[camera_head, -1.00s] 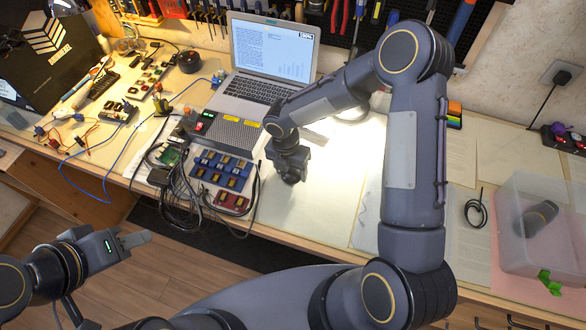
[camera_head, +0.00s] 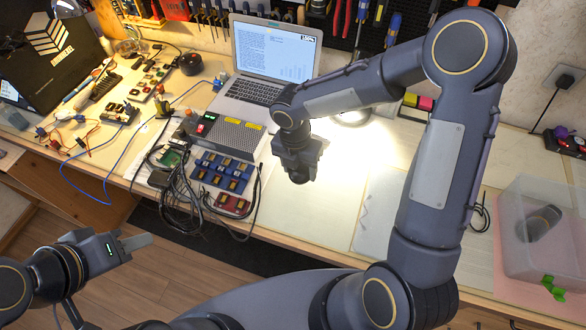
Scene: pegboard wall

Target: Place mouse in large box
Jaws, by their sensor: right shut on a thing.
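My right gripper (camera_head: 299,172) points down over the bright middle of the table. It is shut on a small dark thing at its tips, which I take to be the mouse; the gripper hides most of it. The large box (camera_head: 515,255) is a translucent bin at the far right, with a dark rounded object (camera_head: 540,222) seen inside and a green clip (camera_head: 553,288) on its front. My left gripper (camera_head: 136,242) is at the lower left, off the table's front edge, holding nothing that I can see; its finger gap is not clear.
A laptop (camera_head: 270,65) stands at the back. A grey device (camera_head: 225,138), blue and red modules (camera_head: 222,170) and tangled black cables (camera_head: 180,205) lie left of my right gripper. A coiled black cable (camera_head: 482,215) lies left of the box. The table's middle is mostly clear.

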